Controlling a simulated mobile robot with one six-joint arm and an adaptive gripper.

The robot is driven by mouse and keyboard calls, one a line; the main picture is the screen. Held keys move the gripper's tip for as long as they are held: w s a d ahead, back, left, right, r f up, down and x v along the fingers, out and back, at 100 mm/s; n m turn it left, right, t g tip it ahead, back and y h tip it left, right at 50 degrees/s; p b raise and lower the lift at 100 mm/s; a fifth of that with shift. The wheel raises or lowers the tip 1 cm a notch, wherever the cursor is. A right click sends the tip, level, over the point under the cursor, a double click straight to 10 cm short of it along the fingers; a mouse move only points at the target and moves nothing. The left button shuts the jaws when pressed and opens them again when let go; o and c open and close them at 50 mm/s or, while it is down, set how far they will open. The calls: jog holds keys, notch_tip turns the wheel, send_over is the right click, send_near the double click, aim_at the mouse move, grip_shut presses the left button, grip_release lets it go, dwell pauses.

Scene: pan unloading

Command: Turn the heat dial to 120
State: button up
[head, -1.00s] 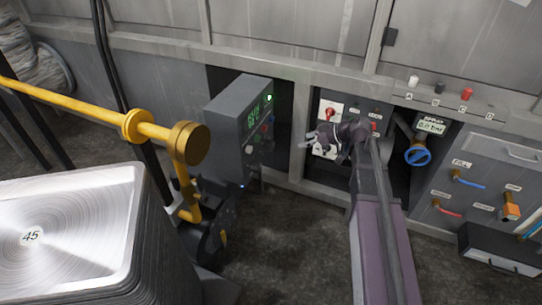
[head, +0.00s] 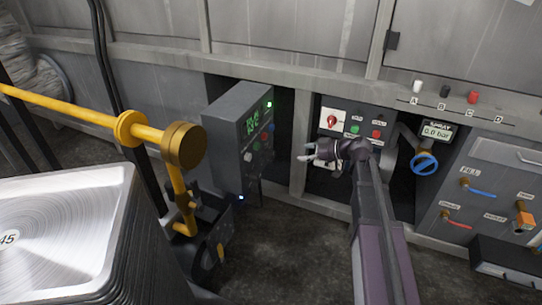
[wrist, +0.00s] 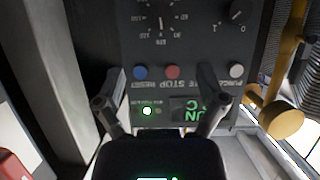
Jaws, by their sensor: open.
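The grey control box (head: 222,150) stands left of my gripper in the head view, with a lit green display and small coloured controls on its side face. In the wrist view its panel appears upside down. A round dial (wrist: 162,22) with a ring of number marks is at the top edge, partly cut off; its exact setting is too small to read. My gripper (head: 306,152) is open and empty, pointing left toward the box with a gap between. Its two fingers (wrist: 160,112) show apart in the wrist view, below the dial.
Blue (wrist: 140,72), red (wrist: 172,72) and white (wrist: 236,71) buttons lie on the panel near the fingers. A second small dial (wrist: 238,12) is at top right. A yellow pipe (head: 75,108) and metal pan stack (head: 55,235) stand at left. A red-switch panel (head: 333,121) is behind my gripper.

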aim_at(273, 154)
jog(key=b+x, duration=0.5)
jog(key=x, duration=0.8)
jog(key=shift+w+a+f, duration=0.15)
jog(key=shift+a+f, duration=0.05)
jog(key=shift+a, duration=0.1)
jog(key=c, duration=1.1)
